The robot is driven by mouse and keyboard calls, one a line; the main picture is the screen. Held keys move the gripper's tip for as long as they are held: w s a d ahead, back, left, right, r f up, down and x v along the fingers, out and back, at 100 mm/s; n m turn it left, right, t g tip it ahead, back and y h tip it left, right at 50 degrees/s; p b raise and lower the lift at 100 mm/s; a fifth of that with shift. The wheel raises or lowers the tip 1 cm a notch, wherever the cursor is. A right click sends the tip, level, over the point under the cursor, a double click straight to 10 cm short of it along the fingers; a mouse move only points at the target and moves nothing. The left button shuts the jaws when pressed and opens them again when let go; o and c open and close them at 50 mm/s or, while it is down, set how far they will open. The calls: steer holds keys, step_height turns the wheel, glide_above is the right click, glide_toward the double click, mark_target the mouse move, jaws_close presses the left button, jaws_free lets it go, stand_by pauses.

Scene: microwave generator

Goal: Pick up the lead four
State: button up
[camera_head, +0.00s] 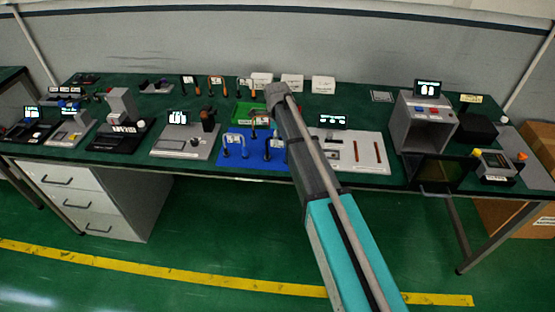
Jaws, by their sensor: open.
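Several cable leads with small tags show on the bench, and the tags are too small to read, so I cannot tell which one is lead four. A row of leads (217,84) stands at the back, with dark and orange parts. Blue and dark leads (234,146) stand on the blue mat (233,171) at the front middle. Another lead (253,121) shows around the green mat (238,113) behind it. My arm crosses the picture from the bottom right up to the bench's middle and covers part of this area. My gripper cannot be made out.
The green bench (350,103) carries several instruments. A grey plate (372,155) lies right of my arm. A grey box (412,125) with a display stands further right. White boxes (323,85) line the back. Drawers (90,200) stand under the left side; a cardboard carton (520,228) is at right.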

steer(key=shift+f+b, duration=1.35)
steer(key=shift+f, duration=0.3)
jaws_close()
